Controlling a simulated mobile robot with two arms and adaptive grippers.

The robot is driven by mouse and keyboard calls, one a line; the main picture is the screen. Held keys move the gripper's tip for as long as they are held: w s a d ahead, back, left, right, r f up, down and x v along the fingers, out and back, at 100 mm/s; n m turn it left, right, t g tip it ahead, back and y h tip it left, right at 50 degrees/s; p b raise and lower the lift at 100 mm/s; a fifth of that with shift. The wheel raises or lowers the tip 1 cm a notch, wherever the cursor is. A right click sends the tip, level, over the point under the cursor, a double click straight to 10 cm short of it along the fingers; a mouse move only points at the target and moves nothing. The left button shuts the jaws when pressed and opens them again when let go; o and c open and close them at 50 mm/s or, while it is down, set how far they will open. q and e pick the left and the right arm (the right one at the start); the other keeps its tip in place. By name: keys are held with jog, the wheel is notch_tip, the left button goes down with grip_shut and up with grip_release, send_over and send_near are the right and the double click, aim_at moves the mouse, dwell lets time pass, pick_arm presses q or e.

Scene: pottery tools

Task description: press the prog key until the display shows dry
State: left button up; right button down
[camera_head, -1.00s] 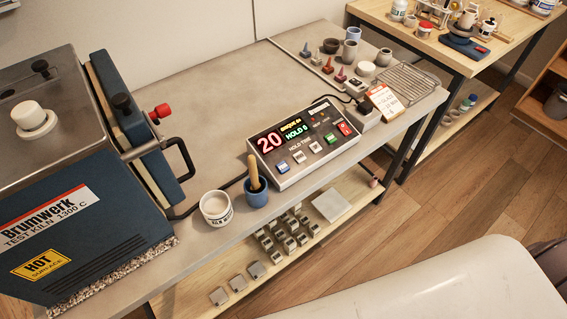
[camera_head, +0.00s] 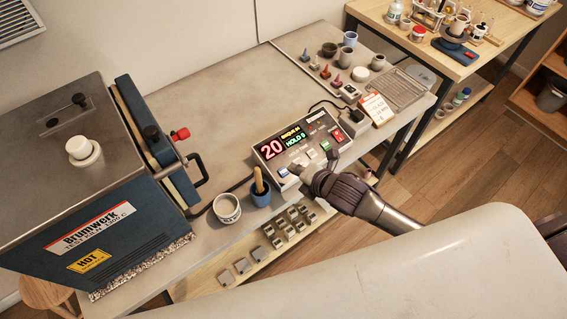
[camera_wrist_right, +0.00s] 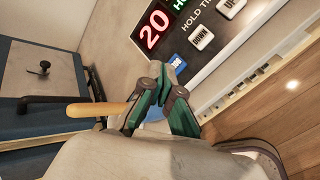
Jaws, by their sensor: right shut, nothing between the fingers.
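The controller box (camera_head: 268,162) sits on the grey bench. Its display shows a red 20 (camera_head: 271,149), a yellow line that seems to read BISQUE 04 (camera_head: 292,133) and a green HOLD 0 (camera_head: 296,141). The blue key (camera_head: 284,173) is at the left end of the key row; it also shows in the right wrist view (camera_wrist_right: 178,62), its label too small to read surely. My right gripper (camera_head: 308,176) is shut and empty at the controller's front edge. In the right wrist view its fingertips (camera_wrist_right: 163,82) are close to the blue key; contact cannot be told. My left gripper is out of view.
The kiln (camera_head: 90,235) fills the left. Small pots, cones and a wire rack (camera_head: 400,90) lie at the back right. The bench behind the controller is clear.

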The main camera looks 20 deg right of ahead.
aim_at(283, 172)
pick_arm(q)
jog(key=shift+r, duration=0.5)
pick_arm(e)
jog(key=r+n, duration=0.1)
jog(key=n, duration=0.1)
jog(key=w+r+n+y, duration=0.1)
jog(key=n, duration=0.1)
jog(key=r+n, duration=0.2)
jog(key=shift+w+a+r+t, duration=0.1)
jog(key=shift+w+a+t, duration=0.2)
jog(key=shift+w, duration=0.1)
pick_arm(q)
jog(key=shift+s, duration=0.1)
